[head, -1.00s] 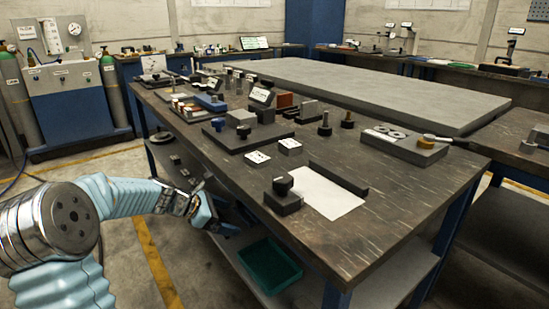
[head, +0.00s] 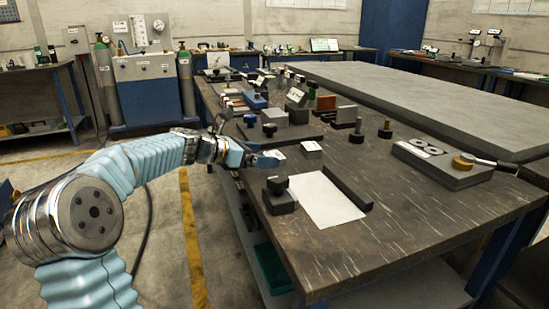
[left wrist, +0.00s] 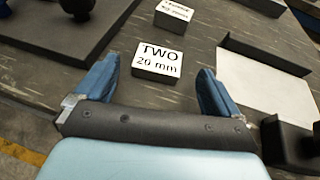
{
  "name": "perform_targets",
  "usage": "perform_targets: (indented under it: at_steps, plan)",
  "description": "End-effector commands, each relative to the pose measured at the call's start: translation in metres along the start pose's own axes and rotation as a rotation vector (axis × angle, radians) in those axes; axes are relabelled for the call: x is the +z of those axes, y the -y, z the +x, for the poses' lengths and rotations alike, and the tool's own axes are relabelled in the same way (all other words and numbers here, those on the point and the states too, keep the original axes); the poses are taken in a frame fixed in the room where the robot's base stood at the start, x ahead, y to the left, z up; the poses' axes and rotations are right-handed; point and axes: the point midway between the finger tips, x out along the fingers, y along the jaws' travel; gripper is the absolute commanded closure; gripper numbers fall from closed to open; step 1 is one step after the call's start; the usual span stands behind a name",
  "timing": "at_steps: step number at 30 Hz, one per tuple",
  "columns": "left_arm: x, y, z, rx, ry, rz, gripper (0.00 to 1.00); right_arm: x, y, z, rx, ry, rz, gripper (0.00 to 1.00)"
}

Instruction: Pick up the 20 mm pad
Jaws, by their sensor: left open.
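The 20 mm pad (left wrist: 157,62) is a small dark block with a white top label reading "TWO 20 mm". It lies on the dark worktable. In the left wrist view my left gripper (left wrist: 158,68) is open, its two blue fingers apart on either side of the pad's position, with the pad ahead between the tips. Nothing is held. In the head view the left gripper (head: 262,152) is at the table's near left edge, partly covering the pad (head: 278,154). The gripper's exact height above the table is hard to tell. My right gripper is not in view.
A second labelled block (head: 311,149) lies just beyond the pad. A dark plate (head: 262,135) with blocks is to the left. A black knobbed block (head: 279,197), a white sheet (head: 322,201) and a dark bar (head: 347,187) lie on the near side.

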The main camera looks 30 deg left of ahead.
Motion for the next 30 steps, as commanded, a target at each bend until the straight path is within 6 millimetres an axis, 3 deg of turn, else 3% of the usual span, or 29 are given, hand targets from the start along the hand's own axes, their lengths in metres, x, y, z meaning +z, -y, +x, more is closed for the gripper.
perform_targets:
  at_steps: [6,14,27,30]
  plan:
    - [0.002,-0.002,0.031,-0.002,-0.001,0.000,0.03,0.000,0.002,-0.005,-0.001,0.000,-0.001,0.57]
    - [0.002,-0.002,0.034,0.001,-0.001,0.001,0.03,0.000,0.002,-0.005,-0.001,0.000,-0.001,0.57]
    - [0.002,-0.002,0.034,0.000,-0.001,0.000,0.71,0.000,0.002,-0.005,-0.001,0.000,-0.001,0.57]
    - [0.003,-0.001,0.034,0.000,0.001,0.001,0.80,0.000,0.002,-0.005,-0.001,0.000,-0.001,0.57]
